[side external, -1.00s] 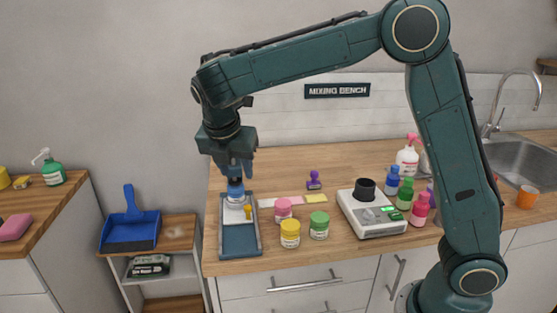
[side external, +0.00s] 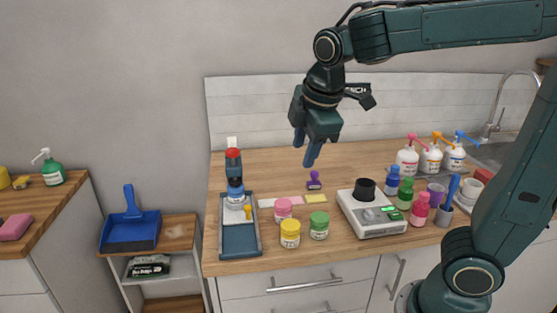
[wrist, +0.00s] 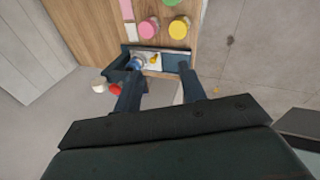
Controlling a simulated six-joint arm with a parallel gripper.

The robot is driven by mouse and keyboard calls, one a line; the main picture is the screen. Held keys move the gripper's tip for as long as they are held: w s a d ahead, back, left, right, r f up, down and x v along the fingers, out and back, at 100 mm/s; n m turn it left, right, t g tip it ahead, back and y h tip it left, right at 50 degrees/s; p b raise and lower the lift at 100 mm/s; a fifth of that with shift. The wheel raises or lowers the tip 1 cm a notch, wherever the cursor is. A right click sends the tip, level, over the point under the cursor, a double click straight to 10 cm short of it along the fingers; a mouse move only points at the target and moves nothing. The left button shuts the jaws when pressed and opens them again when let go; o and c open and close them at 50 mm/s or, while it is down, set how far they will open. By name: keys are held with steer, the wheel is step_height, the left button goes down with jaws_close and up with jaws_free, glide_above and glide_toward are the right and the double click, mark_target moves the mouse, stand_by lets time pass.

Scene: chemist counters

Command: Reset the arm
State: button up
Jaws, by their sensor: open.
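My gripper (side external: 306,148) is raised above the wooden counter, in front of the pale wall panel. Its two blue fingers point down, apart and with nothing between them. In the wrist view my gripper (wrist: 158,84) also shows as open, with the blue tray (wrist: 179,63) beyond the fingertips. The tray (side external: 239,251) lies at the counter's left end. A blue-and-white item (side external: 235,191) and a small yellow item (side external: 248,212) are in it.
Pink (side external: 283,208), yellow (side external: 290,234) and green (side external: 319,226) jars stand right of the tray. A purple stamp-like item (side external: 314,181) is behind them. A white device (side external: 371,215), several small bottles and pump bottles (side external: 407,156) fill the right. The counter behind the tray is mostly clear.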

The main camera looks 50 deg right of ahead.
steer(key=s+a+f+m+t+y, duration=0.1)
steer(key=s+f+m+y, duration=0.1)
steer(key=s+m, duration=0.8)
steer(key=s+f, duration=0.1)
steer(key=s, duration=0.3)
steer(key=shift+s+m+t, duration=0.15)
steer(key=shift+m+t, duration=0.25)
